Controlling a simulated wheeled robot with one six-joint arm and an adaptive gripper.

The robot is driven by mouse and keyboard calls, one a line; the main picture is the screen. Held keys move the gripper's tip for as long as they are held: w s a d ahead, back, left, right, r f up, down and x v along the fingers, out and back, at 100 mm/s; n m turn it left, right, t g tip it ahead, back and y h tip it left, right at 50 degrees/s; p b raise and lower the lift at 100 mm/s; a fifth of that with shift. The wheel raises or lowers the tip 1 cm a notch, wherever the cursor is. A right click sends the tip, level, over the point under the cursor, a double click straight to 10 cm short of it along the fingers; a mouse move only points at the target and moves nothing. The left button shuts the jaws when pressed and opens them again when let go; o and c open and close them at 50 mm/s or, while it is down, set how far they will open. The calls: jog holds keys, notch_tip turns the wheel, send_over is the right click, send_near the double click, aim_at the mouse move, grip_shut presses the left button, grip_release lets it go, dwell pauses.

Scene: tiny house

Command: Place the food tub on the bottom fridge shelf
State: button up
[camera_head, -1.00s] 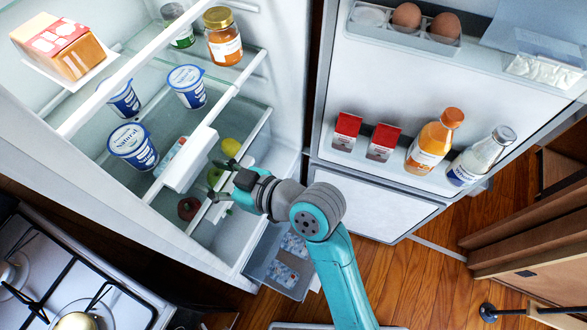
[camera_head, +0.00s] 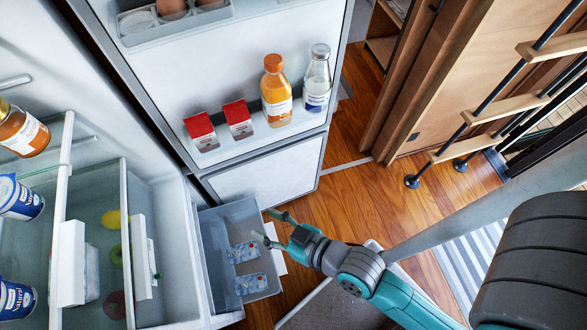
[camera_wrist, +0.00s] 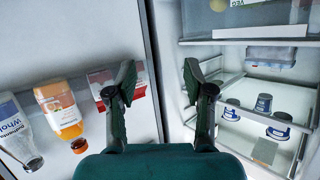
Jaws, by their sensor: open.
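I cannot tell for sure which item is the food tub. Two blue-and-white packs (camera_head: 246,268) lie in the pulled-out lower freezer drawer (camera_head: 213,262). Blue-and-white yogurt cups (camera_head: 18,198) stand in the open fridge at the left; they also show in the wrist view (camera_wrist: 264,104). A pale, partly hidden container (camera_head: 91,272) sits in the fridge's bottom drawer behind its white front. My gripper (camera_head: 269,229) is open and empty near the right edge of the freezer drawer. In the wrist view its fingers (camera_wrist: 160,85) are spread with nothing between them.
The open fridge door (camera_head: 230,70) holds an orange bottle (camera_head: 276,95), a milk bottle (camera_head: 318,80) and red cartons (camera_head: 238,118). Fruit (camera_head: 112,219) lies in the fridge drawer. Wooden floor (camera_head: 375,205) is clear to the right, before a ladder (camera_head: 487,113).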

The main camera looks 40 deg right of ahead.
jog(key=s+d+r+m+h, duration=0.1)
jog(key=s+d, duration=0.3)
jog(key=s, duration=0.4)
jog(key=s+d+r+m+t+h, duration=0.1)
jog(key=s+d+r+h, duration=0.2)
jog(key=s, duration=0.5)
jog(key=shift+s+d+r+m+t+h, duration=0.25)
jog(key=shift+d+r+m, duration=0.2)
jog(key=shift+d, duration=0.45)
